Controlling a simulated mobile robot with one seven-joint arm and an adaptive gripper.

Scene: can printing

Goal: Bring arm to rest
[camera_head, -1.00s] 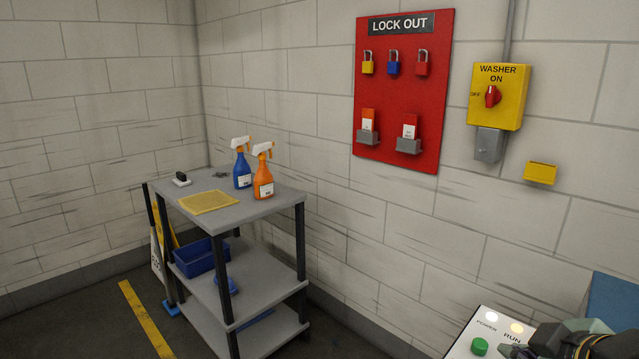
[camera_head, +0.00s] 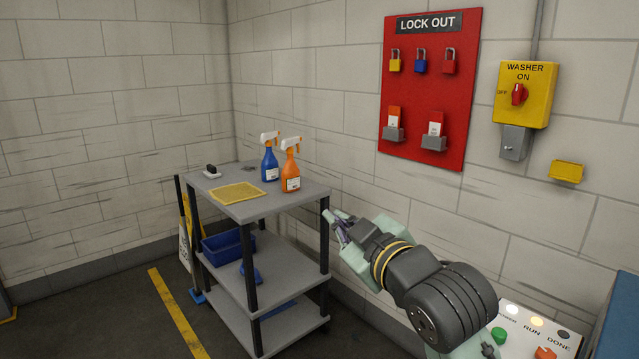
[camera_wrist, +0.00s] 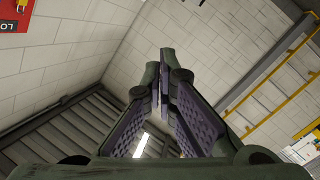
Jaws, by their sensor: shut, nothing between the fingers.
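My gripper (camera_head: 334,222) is in the head view, right of the grey cart and in front of the wall, with the arm reaching in from the lower right. In the wrist view its two purple-padded fingers (camera_wrist: 163,85) meet at the tips. It is shut with nothing held and touches nothing that I can see. The wrist view looks toward the upper walls and ceiling.
The grey cart (camera_head: 237,209) stands left of my gripper with a blue spray bottle (camera_head: 270,163) and an orange one (camera_head: 291,172) on top. A red lockout board (camera_head: 425,90) and yellow washer switch (camera_head: 524,93) hang on the wall. A control panel (camera_head: 515,320) is at lower right.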

